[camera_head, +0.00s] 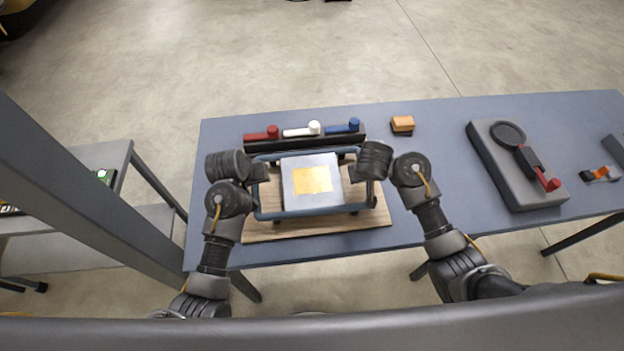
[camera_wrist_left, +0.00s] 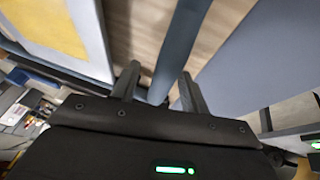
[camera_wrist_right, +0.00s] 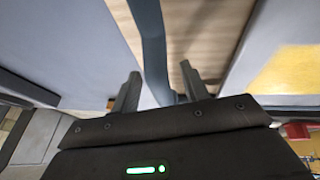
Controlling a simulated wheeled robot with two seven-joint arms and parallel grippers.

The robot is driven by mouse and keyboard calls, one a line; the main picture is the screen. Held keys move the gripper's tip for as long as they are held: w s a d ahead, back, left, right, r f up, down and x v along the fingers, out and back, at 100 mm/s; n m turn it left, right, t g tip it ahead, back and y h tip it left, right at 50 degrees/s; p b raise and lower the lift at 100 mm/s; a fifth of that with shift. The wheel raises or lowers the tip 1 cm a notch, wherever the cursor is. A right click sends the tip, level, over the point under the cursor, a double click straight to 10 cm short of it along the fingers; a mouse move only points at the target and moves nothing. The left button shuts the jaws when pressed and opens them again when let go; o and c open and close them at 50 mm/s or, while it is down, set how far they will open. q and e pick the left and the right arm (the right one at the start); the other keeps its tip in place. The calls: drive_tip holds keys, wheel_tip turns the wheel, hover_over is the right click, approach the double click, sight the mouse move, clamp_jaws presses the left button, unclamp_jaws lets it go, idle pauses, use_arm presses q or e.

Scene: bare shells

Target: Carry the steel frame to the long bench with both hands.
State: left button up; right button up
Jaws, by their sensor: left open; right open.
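The steel frame (camera_head: 300,213) is a blue-grey tube loop around a silver box (camera_head: 330,188) with a yellow patch. It is over a wooden board (camera_head: 330,240) on the long blue-grey bench (camera_head: 440,135). My left gripper (camera_head: 262,171) is at the frame's left side and my right gripper (camera_head: 358,171) at its right side. In the left wrist view the frame's bar (camera_wrist_left: 181,45) runs between the open fingers (camera_wrist_left: 160,75). In the right wrist view the bar (camera_wrist_right: 152,45) also runs between the open fingers (camera_wrist_right: 158,75). Finger contact cannot be told.
Red, white and blue handles (camera_head: 301,130) stand on a dark strip behind the frame. An orange block (camera_head: 402,123) is to their right. A grey device with a red knob (camera_head: 515,170) is farther right. A dark post (camera_head: 85,190) and a shelf (camera_head: 40,220) stand left.

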use_arm(q)
drive_tip(key=shift+x, duration=0.8)
use_arm(e)
drive_tip(key=shift+x, duration=0.85)
use_arm(q)
clamp_jaws()
use_arm(e)
clamp_jaws()
use_arm(q)
drive_tip(key=shift+r, duration=0.1)
use_arm(e)
drive_tip(key=shift+r, duration=0.1)
